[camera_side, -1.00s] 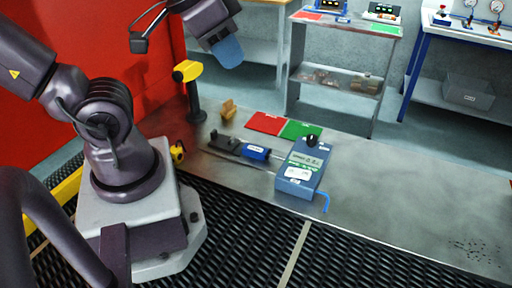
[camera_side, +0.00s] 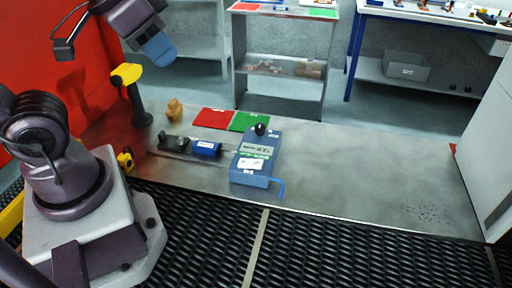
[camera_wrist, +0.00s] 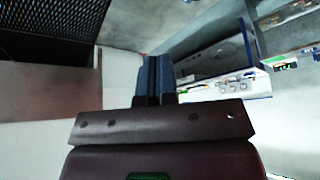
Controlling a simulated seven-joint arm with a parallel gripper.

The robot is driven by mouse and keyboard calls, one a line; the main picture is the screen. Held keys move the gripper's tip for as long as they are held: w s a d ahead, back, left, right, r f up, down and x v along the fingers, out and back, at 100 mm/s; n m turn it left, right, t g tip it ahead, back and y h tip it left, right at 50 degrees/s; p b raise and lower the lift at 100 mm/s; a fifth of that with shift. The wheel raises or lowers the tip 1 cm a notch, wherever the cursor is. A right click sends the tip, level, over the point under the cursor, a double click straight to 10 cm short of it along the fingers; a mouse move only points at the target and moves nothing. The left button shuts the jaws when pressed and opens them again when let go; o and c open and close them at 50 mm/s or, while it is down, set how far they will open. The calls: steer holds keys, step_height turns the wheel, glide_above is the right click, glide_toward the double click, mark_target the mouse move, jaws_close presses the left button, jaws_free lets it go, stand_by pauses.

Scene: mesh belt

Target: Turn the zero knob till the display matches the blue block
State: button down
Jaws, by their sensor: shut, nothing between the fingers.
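The measuring box (camera_side: 262,139), grey-blue, stands on the steel bench in the side view. Its black knob (camera_side: 260,130) sticks up at the far end of its top. Below the knob is a pale display (camera_side: 256,151) with dark digits too small to read surely. The blue block (camera_side: 207,148) lies just left of the box, on a dark rail fixture; its white label is unreadable. My gripper (camera_side: 159,47) is raised at the upper left, well away from the box and knob. Its blue fingers are together and empty in the wrist view (camera_wrist: 155,76).
A red pad (camera_side: 214,118) and a green pad (camera_side: 249,121) lie behind the block. A yellow-topped post (camera_side: 127,75) and a wooden piece (camera_side: 174,108) stand to the left. A blue hex key (camera_side: 281,190) sits at the box's front right. The bench right of the box is mostly clear.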

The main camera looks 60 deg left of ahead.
steer(key=c, duration=1.4)
jaws_free()
steer(key=shift+a+f, duration=0.1)
steer(key=shift+a, duration=0.05)
steer(key=o, duration=0.6)
steer(key=shift+w+a+f+n+g, duration=0.15)
steer(key=shift+w+a+f+g, duration=0.1)
steer(key=shift+w+f+g, duration=0.25)
steer(key=shift+w+a+f+n+g, duration=0.2)
steer(key=shift+f+g, duration=0.1)
steer(key=shift+f, duration=0.25)
steer(key=m+g, duration=0.4)
steer(key=m, duration=0.8)
glide_toward(260, 125)
steer(key=shift+n, duration=0.25)
step_height(260, 125, down, 10)
steer(key=shift+r, duration=0.2)
